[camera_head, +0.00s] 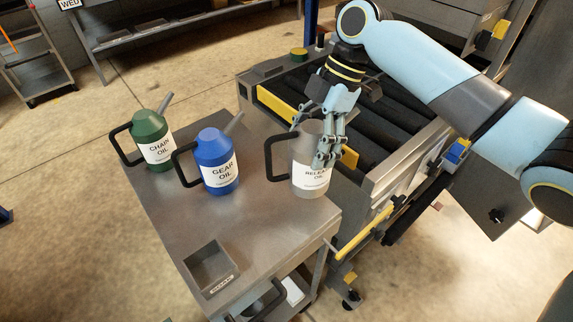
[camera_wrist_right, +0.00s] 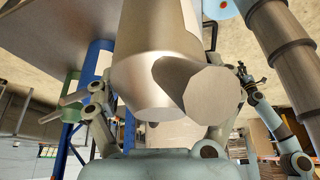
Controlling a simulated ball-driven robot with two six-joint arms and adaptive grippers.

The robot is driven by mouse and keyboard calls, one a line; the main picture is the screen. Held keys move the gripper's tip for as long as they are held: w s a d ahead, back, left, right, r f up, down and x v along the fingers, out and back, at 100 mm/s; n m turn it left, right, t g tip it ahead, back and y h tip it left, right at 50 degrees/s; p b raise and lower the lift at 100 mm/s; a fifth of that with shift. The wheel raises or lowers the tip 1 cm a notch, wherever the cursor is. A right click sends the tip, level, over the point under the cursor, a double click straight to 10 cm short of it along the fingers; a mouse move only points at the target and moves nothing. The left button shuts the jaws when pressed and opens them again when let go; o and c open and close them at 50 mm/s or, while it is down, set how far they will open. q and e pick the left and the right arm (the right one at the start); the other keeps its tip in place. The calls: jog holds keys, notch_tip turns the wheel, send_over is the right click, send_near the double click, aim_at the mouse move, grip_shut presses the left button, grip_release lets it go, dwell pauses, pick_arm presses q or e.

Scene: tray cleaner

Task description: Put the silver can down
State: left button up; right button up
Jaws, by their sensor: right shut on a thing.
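The silver can (camera_head: 310,160) has a dark handle on its left and a white label reading RELEASE OIL, partly covered by my fingers. It is upright at the right side of the grey cart top (camera_head: 255,245); I cannot tell whether its base touches the surface. My right gripper (camera_head: 328,148) is shut on the can's upper right side, coming from above. In the right wrist view the can (camera_wrist_right: 150,45) fills the middle between the fingers of my right gripper (camera_wrist_right: 160,125). My left gripper does not show in the head view.
A blue GEAR OIL can (camera_head: 215,150) and a green CHAIN OIL can (camera_head: 152,130) stand to the left on the cart. A small open grey bin (camera_head: 210,268) is at the cart's front. A roller conveyor (camera_head: 395,105) with yellow edging adjoins behind. The cart's middle front is clear.

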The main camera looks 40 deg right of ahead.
aim_at(308, 123)
jog(key=a, duration=0.1)
jog(key=w+a+f, duration=0.2)
jog(key=a, duration=0.1)
jog(key=shift+f, duration=0.2)
notch_tip(308, 123, down, 4)
jog(key=shift+r+p, duration=0.15)
jog(key=shift+p, duration=0.35)
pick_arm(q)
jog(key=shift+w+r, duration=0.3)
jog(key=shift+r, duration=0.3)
pick_arm(e)
jog(key=shift+f, duration=0.2)
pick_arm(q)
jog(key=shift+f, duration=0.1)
pick_arm(e)
jog(key=shift+s+f, duration=0.1)
jog(key=shift+f, duration=0.05)
jog(key=o, duration=1.5)
jog(key=shift+o, duration=0.2)
pick_arm(q)
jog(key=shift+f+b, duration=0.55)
jog(key=shift+b, duration=0.15)
pick_arm(e)
jog(key=v, duration=1.2)
